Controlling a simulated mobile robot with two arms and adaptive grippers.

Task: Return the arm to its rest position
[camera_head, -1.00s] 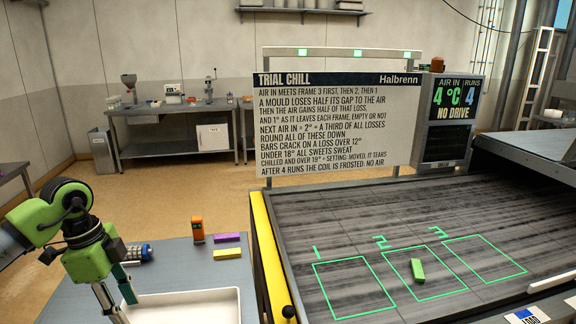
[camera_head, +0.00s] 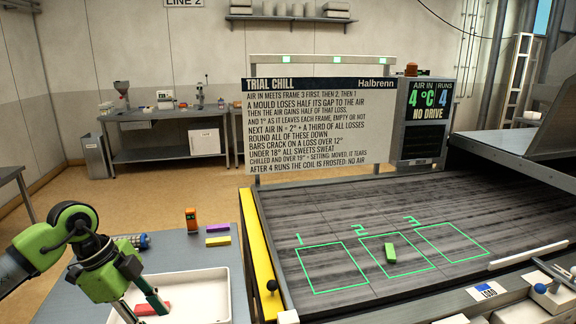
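My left gripper (camera_head: 140,306) points down over the white tray (camera_head: 219,290) at the lower left. Its fingers are apart. A red bar (camera_head: 153,308) lies in the tray, partly hidden behind one finger; I cannot tell whether they touch. A green bar (camera_head: 390,252) sits inside outlined frame 2 (camera_head: 408,268) on the dark conveyor bed. Frame 1 (camera_head: 322,276) and frame 3 (camera_head: 462,250) are empty. My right gripper is out of view.
An orange device (camera_head: 192,219), a purple bar (camera_head: 218,228) and a yellow bar (camera_head: 218,241) are on the grey table (camera_head: 177,262) behind the tray. A yellow rail (camera_head: 256,255) edges the conveyor. The TRIAL CHILL board (camera_head: 318,130) stands behind; the display (camera_head: 427,110) reads 4 °C, NO DRIVE.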

